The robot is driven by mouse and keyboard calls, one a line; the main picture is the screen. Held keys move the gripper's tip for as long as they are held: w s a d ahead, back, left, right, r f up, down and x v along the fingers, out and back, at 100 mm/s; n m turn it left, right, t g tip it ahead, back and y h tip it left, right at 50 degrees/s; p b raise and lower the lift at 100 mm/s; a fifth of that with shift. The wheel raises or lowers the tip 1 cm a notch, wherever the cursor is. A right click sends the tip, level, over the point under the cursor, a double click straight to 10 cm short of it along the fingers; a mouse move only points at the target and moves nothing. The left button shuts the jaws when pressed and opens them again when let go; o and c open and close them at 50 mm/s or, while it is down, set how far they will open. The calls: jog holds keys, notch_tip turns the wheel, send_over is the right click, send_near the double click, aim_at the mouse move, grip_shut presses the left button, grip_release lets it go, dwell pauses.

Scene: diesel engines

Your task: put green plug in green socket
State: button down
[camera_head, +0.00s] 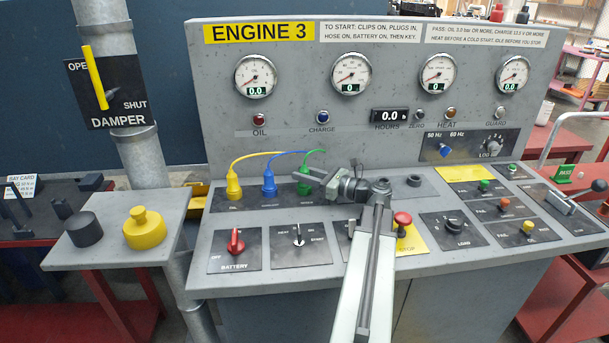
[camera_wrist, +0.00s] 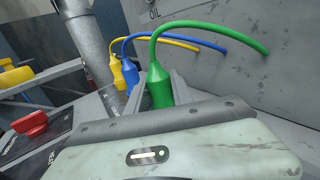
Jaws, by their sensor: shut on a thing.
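The green plug (camera_wrist: 158,84) stands upright between my gripper's two fingers in the wrist view, with its green cable arching up and right to the panel. My gripper (camera_wrist: 160,92) is shut on it.
The yellow plug (camera_head: 233,186) and blue plug (camera_head: 268,184) stand upright in the strip close to the left. The red battery switch (camera_head: 235,241) and start key (camera_head: 298,235) are in front. The upright gauge panel (camera_head: 290,118) rises behind. A red stop button (camera_head: 402,219) is near my arm.

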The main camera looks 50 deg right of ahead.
jog(key=c, duration=1)
grip_release()
jog(key=shift+c, duration=0.2)
